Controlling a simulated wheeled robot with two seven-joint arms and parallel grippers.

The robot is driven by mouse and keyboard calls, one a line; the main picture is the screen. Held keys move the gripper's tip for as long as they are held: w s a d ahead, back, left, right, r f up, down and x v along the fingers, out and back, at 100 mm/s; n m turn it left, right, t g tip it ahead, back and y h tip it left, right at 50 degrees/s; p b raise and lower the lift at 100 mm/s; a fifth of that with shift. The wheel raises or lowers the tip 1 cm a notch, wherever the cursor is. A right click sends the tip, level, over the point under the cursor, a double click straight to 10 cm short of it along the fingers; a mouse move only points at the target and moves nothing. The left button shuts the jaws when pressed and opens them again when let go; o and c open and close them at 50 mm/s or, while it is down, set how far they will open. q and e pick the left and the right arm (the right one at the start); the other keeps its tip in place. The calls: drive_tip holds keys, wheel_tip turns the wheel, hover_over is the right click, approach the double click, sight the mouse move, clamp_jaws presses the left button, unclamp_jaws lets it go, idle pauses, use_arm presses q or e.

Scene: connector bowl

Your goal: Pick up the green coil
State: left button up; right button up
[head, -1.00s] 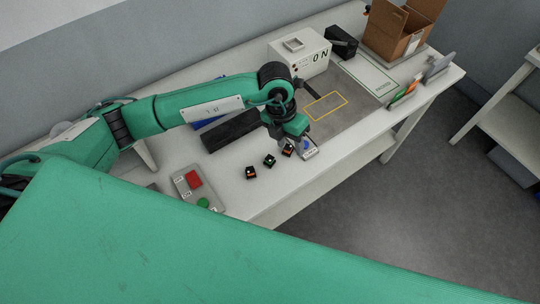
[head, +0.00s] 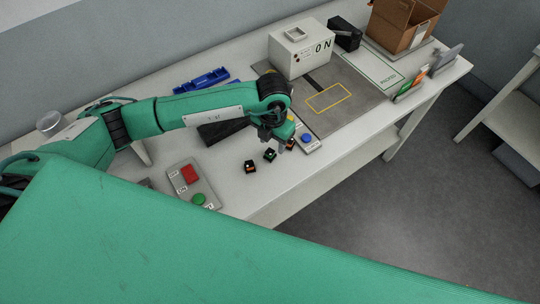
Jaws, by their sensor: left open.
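The green coil (head: 269,155) is a small dark block with green on it, standing on the white table between two similar blocks with orange on them. One orange block (head: 250,166) is to its left and nearer. The other orange block (head: 291,145) is to its right, partly hidden by my left gripper. My left gripper (head: 281,143) is open and points down just behind and to the right of the green coil. I cannot tell its height above the table. My right gripper is out of view.
A control box with a red button (head: 190,174) and a green button (head: 199,199) lies to the left. A blue-button panel (head: 307,138) is close on the right. A white machine (head: 299,52), a blue rack (head: 201,80) and a cardboard box (head: 402,24) stand farther back.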

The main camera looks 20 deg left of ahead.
sight(270, 151)
use_arm(q)
drive_tip(key=f, duration=0.1)
drive_tip(key=f+b, duration=0.1)
drive_tip(key=f, duration=0.2)
drive_tip(key=shift+s+a+f+b, duration=0.15)
drive_tip(key=shift+a+f+b, duration=0.05)
drive_tip(key=shift+a+b, duration=0.1)
drive_tip(key=shift+r, duration=0.1)
clamp_jaws()
